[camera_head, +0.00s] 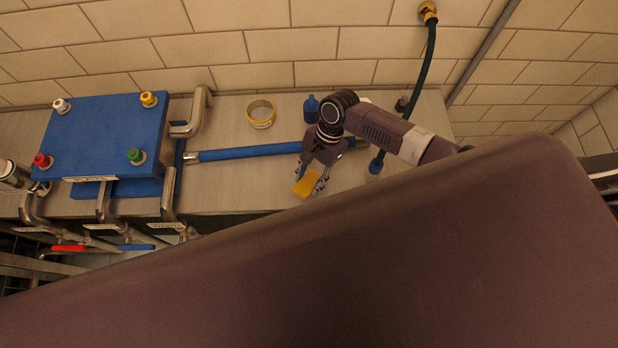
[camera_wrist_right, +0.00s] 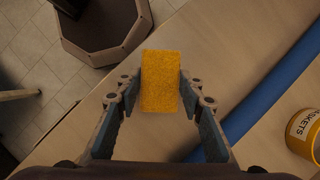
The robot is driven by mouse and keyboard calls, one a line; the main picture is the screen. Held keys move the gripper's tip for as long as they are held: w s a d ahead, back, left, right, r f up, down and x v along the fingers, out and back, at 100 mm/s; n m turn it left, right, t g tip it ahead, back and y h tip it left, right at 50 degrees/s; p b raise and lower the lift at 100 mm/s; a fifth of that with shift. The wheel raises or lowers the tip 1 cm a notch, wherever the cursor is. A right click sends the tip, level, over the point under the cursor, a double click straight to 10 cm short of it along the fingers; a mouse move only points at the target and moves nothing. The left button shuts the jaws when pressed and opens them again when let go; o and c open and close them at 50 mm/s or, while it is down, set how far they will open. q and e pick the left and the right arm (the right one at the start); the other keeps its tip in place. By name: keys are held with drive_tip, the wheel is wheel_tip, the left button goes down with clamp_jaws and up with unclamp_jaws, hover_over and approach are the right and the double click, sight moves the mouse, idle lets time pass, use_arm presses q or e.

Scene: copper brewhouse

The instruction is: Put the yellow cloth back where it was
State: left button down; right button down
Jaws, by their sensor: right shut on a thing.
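The yellow cloth (camera_head: 306,184) is a small folded yellow block near the front edge of the bench. My right gripper (camera_head: 313,181) is shut on it. In the right wrist view the yellow cloth (camera_wrist_right: 160,82) sits between both fingertips of my right gripper (camera_wrist_right: 160,88), with a finger on each side. I cannot tell whether the cloth touches the bench top. My left gripper is not in view.
A blue panel (camera_head: 105,135) with coloured knobs and pipes stands left. Bare bench lies left of the cloth.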

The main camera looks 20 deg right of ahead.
sight(316, 174)
drive_tip(key=shift+f, duration=0.45)
idle(0.3)
drive_tip(key=c, duration=1.6)
unclamp_jaws()
drive_tip(key=shift+o, duration=0.3)
drive_tip(key=o, duration=0.5)
drive_tip(key=shift+c, duration=0.2)
drive_tip(key=shift+r, duration=0.15)
drive_tip(key=p+v, duration=0.7)
drive_tip(key=v, duration=0.1)
drive_tip(key=shift+p, duration=0.3)
